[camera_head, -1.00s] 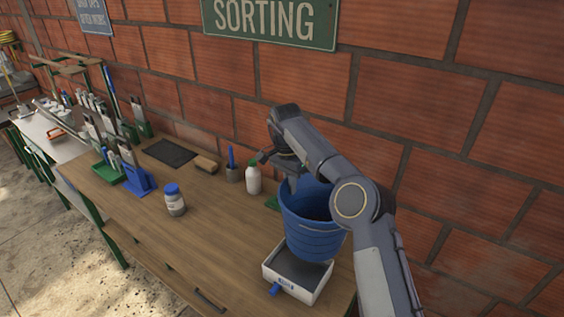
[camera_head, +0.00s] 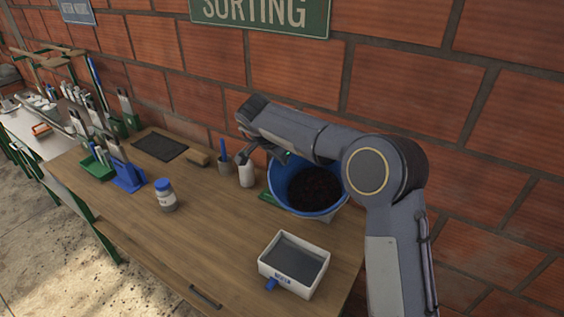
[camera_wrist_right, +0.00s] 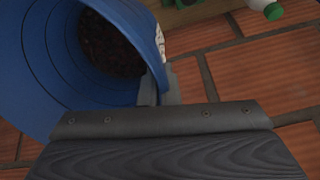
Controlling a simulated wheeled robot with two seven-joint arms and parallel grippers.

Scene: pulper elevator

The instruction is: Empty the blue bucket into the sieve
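The blue bucket (camera_head: 281,186) is at the back right of the bench in the head view, with dark, crumbly stuff inside. Its mouth faces up and partly toward the camera. The sieve, a white square tray with a grey mesh (camera_head: 293,262) and a blue tab, lies in front of it, apart from the bucket. My right gripper (camera_wrist_right: 158,92) is shut on the bucket's rim in the wrist view, where the contents also show. My left gripper is not in view.
A blue-capped jar (camera_head: 165,196) stands further left. Green and blue tool holders (camera_head: 128,177) are at the left. The brick wall (camera_head: 410,80) is close behind.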

